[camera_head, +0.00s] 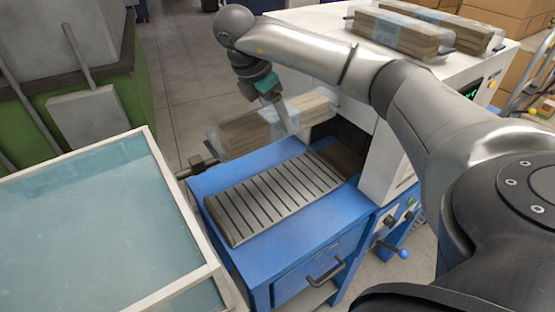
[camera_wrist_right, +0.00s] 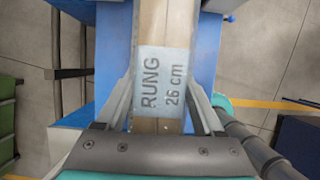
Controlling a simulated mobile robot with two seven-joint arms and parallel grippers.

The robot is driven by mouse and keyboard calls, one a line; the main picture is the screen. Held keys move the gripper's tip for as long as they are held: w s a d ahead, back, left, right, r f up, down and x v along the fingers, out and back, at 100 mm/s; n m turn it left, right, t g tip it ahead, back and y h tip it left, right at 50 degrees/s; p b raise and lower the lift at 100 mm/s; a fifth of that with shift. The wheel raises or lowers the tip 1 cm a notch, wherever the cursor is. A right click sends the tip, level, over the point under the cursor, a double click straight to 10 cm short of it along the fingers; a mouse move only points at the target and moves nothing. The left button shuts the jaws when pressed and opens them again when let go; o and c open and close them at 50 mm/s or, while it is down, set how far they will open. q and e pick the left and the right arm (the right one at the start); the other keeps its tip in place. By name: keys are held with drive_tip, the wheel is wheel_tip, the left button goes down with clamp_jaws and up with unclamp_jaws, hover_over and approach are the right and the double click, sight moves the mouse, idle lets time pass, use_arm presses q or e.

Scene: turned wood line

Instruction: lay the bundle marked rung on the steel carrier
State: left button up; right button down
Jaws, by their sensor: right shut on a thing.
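The bundle marked rung (camera_head: 240,134) is a clear-wrapped pack of wooden pieces. Its pale label, reading "RUNG 26 cm", shows in the right wrist view (camera_wrist_right: 165,84). My right gripper (camera_head: 283,117) is shut on the middle of the bundle, with a finger on each side in the wrist view. The steel carrier (camera_head: 275,197) is a slatted grey plate on the blue bench, empty where I see it. The bundle is held above the carrier's far edge, apparently clear of it. My left gripper is out of view.
A white machine (camera_head: 383,150) with a dark opening stands at the carrier's right end. More wrapped bundles (camera_head: 395,35) lie on its top. A white-rimmed tank of water (camera_head: 180,215) stands left of the blue bench (camera_head: 300,240). Cardboard boxes are at the far right.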

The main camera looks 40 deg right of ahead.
drive_tip(key=shift+f+b, duration=3)
drive_tip(key=shift+f, duration=6.85)
drive_tip(key=shift+f, duration=0.1)
unclamp_jaws()
drive_tip(key=shift+f, duration=0.1)
